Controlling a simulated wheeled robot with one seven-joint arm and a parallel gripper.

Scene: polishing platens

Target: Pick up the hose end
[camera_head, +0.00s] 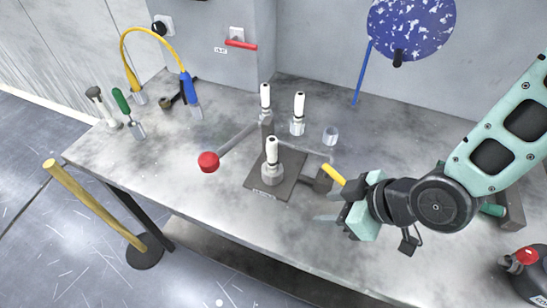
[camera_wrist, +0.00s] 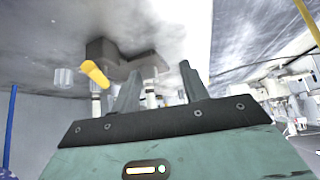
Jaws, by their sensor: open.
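A yellow hose (camera_head: 150,34) arches at the back left of the bench. Its right end is a blue hose end (camera_head: 189,90) with a grey tip pointing down near the bench top. Its left end comes down to a brownish fitting (camera_head: 139,98). My gripper (camera_head: 325,205) is over the right part of the bench, far to the right of the hose end. Its fingers also show in the wrist view (camera_wrist: 160,85), apart with nothing between them. I cannot make out the hose end in the wrist view.
A dark plate (camera_head: 259,180) with white-handled fittings (camera_head: 271,152) stands between my gripper and the hose. A yellow handle (camera_head: 333,174) on a dark block is close to my gripper. A red-knobbed lever (camera_head: 208,161) and a green-handled tool (camera_head: 121,100) stand further left.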

